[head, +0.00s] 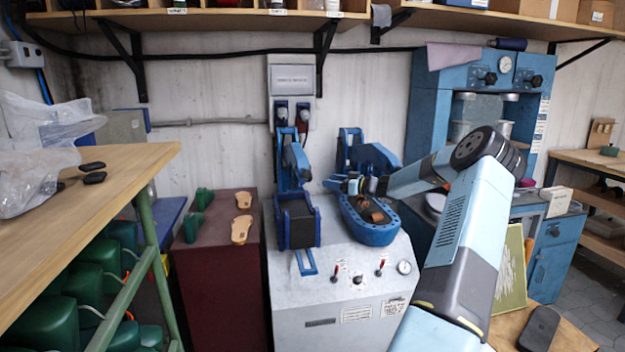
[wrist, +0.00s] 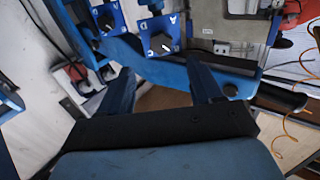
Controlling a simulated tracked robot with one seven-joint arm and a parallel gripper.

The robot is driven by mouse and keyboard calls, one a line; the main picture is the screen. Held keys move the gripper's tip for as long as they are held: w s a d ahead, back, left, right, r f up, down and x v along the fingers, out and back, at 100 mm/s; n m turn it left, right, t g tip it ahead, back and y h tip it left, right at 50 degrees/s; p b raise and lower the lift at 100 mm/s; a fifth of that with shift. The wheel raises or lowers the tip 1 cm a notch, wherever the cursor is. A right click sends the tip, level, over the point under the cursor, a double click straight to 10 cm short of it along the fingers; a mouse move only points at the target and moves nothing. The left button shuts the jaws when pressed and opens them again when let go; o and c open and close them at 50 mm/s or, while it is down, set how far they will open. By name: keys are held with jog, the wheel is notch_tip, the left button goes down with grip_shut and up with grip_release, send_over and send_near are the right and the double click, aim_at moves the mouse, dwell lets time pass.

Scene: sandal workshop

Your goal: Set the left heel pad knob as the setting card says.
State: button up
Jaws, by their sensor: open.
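In the wrist view, two blue plates carry black knobs and white letters. One knob (wrist: 160,43) has a white pointer mark toward the lower right, with A and C legible on its plate. The other knob (wrist: 103,18) is at the upper left; its pointer is unclear. I cannot tell which is the left heel pad knob. My gripper (wrist: 162,72) is open and empty, its fingers apart just below the plates. In the head view my gripper (head: 336,185) is beside the blue press. I cannot make out a readable setting card.
The blue press (head: 298,222) and a blue oval tray (head: 372,232) stand on a grey machine cabinet (head: 330,318). Left is a dark red cabinet (head: 225,290) with tan soles. A wooden bench (head: 90,215) is far left. An orange coiled cord (wrist: 283,128) hangs right in the wrist view.

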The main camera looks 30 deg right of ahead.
jog(key=x, duration=0.9)
jog(key=shift+a, duration=0.15)
jog(key=shift+c, duration=0.2)
jog(key=c, duration=1)
